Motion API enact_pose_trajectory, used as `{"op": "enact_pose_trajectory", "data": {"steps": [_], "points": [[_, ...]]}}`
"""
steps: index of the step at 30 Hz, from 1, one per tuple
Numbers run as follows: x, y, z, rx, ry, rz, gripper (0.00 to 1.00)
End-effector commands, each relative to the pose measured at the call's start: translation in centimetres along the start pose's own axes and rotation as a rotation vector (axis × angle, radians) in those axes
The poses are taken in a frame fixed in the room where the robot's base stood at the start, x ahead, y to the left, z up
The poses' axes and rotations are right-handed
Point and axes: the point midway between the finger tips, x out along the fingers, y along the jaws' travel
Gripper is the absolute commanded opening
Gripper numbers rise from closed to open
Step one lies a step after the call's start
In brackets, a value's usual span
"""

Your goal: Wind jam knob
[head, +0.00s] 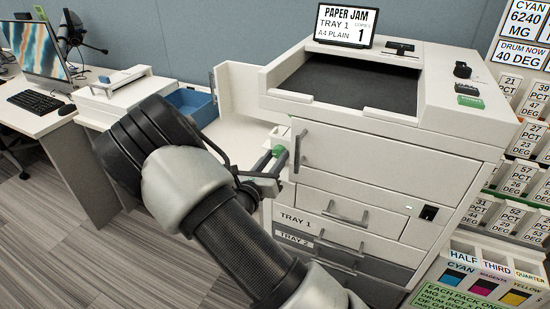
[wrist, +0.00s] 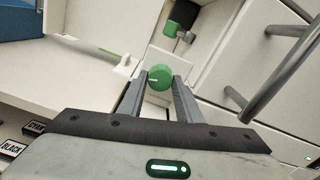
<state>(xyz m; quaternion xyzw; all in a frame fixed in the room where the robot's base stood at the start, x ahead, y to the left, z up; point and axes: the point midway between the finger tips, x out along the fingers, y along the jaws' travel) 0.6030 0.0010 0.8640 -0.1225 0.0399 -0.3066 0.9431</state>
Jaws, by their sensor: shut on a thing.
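The jam knob is a round green knob with a white mark on its face. In the wrist view the knob (wrist: 160,77) sits between the tips of my two fingers. In the head view the green knob (head: 278,151) shows at the left side of the white printer (head: 385,160), by its open side. My gripper (head: 262,168) reaches in from the left and is shut on the knob; in the wrist view my gripper (wrist: 160,84) has a finger on each side of it. The printer's screen (head: 345,25) reads PAPER JAM, TRAY 1, A4 PLAIN, COPIES 1.
An open side door (head: 239,90) stands left of the knob. A grey door handle (wrist: 283,70) is close on the right in the wrist view. A blue bin (head: 190,104) and a desk (head: 30,120) stand left. Labelled shelves (head: 525,130) stand right.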

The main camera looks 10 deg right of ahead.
Motion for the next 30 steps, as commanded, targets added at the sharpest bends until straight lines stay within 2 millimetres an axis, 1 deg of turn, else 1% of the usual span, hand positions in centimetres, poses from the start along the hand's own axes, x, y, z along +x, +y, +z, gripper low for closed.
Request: {"op": "enact_pose_trajectory", "data": {"steps": [9,18,24,30], "points": [[-0.02,0.07,-0.19,0.300,0.001,0.000,0.09],[-0.02,0.13,-0.19,0.559,0.000,0.000,0.09],[0.00,0.13,-0.13,0.684,0.000,0.000,0.09],[-0.03,0.13,-0.06,0.760,0.000,0.000,0.09]]}}
